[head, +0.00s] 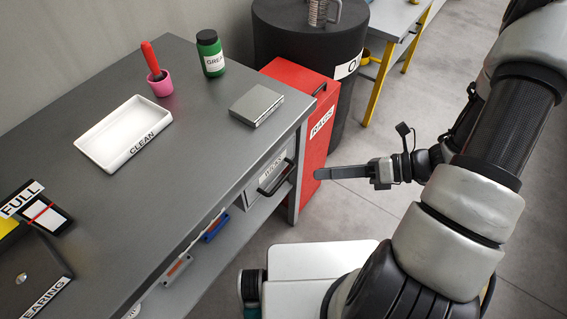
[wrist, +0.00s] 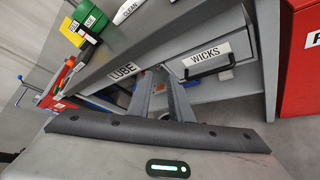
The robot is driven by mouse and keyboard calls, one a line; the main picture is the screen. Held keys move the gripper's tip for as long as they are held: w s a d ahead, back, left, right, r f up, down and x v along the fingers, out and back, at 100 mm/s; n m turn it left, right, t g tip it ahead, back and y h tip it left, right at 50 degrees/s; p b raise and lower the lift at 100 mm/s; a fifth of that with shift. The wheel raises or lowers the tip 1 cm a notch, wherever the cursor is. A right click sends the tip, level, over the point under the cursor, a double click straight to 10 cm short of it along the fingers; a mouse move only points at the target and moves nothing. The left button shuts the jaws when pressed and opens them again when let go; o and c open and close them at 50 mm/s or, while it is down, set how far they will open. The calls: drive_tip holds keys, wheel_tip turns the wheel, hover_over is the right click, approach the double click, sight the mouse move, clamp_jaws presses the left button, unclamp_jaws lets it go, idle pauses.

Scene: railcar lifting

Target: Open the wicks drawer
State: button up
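The wicks drawer (head: 267,172) is a grey drawer under the right end of the workbench top, with a white WICKS label and a black bar handle (head: 275,179). It looks shut. In the wrist view its front (wrist: 215,58) shows upper right, with the handle (wrist: 208,69) below the label. My gripper (head: 318,173) is to the right of the drawer in the head view, apart from the handle and empty. In the wrist view its two fingers (wrist: 160,75) stand apart with a gap between them, left of the handle.
The bench top (head: 205,140) holds a white CLEAN tray (head: 105,150), a green bottle (head: 210,55), a pink cup (head: 160,84) and a metal block (head: 257,105). A lower shelf (head: 240,229) runs underneath.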

sight(284, 177)
drive_tip(key=d+f+m+t+h+b, duration=0.1)
drive_tip(key=d+f+m+t+b, duration=0.2)
drive_tip(key=f+m+t, duration=0.75)
drive_tip(key=w+a+f+m+g, duration=0.1)
drive_tip(key=w+a+f, duration=0.1)
drive_tip(key=w+a, duration=0.1)
drive_tip(key=w+a+f+m+g+b, duration=0.1)
drive_tip(key=w+a+f, duration=0.2)
drive_tip(key=a, duration=0.3)
drive_tip(key=w+a+f+m+g, duration=0.1)
drive_tip(key=w+a+f, duration=0.2)
drive_tip(key=w+a, duration=0.1)
drive_tip(key=shift+w+a+g, duration=0.2)
drive_tip(key=shift+w+g, duration=0.05)
drive_tip(key=shift+g, duration=0.1)
clamp_jaws()
